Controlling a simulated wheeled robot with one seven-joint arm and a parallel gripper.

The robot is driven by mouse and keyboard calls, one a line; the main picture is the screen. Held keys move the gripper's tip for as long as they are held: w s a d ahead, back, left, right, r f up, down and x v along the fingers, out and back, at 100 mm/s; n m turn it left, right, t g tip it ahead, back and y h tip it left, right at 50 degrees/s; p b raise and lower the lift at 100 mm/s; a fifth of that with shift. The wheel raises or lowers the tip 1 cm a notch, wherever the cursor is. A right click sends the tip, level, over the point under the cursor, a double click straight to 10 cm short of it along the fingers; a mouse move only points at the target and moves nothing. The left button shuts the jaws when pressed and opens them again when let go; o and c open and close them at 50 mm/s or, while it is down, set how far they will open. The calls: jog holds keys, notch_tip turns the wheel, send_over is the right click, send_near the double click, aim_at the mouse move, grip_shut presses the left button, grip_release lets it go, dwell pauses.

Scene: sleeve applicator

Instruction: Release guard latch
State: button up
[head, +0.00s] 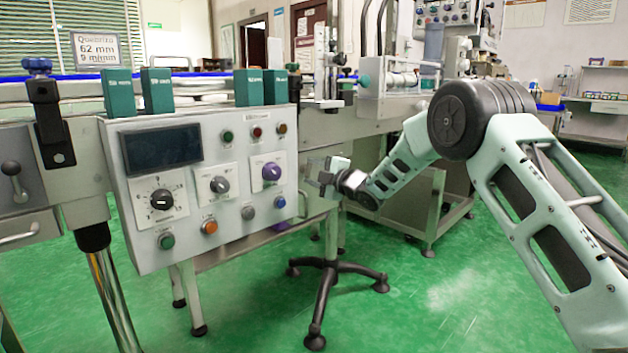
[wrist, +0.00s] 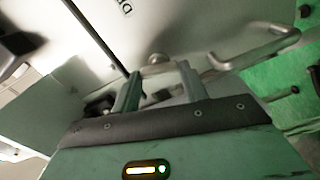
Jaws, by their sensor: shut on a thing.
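My gripper (head: 322,178) is just right of the grey control panel (head: 215,245) in the head view. In the wrist view its two fingers (wrist: 160,88) stand apart, around a small grey metal part. That part is mostly hidden and blurred, and I take it for the guard latch (wrist: 158,94). A small rounded metal knob (wrist: 156,59) shows just beyond the fingertips. A pale panel (wrist: 95,22) lies behind it. In the head view the gripper hides the latch, and I cannot tell whether it is open or closed.
A bent metal handle (wrist: 255,48) is right of the fingers in the wrist view. The control panel carries several knobs and buttons, with green blocks (head: 157,90) on top. A black-footed stand (head: 330,275) is below my gripper. Green floor (head: 430,300) is open in front.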

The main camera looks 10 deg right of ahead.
jog(key=shift+f+n+b, duration=0.1)
jog(key=shift+n+b, duration=0.75)
jog(key=shift+n, duration=0.75)
jog(key=o, duration=1)
jog(key=shift+s+d, duration=0.25)
jog(key=shift+s, duration=0.2)
jog(key=p+v, duration=0.4)
jog(key=v, duration=1.2)
jog(key=shift+s+d+p, duration=0.1)
jog(key=shift+s+p, duration=0.1)
jog(key=shift+p, duration=0.1)
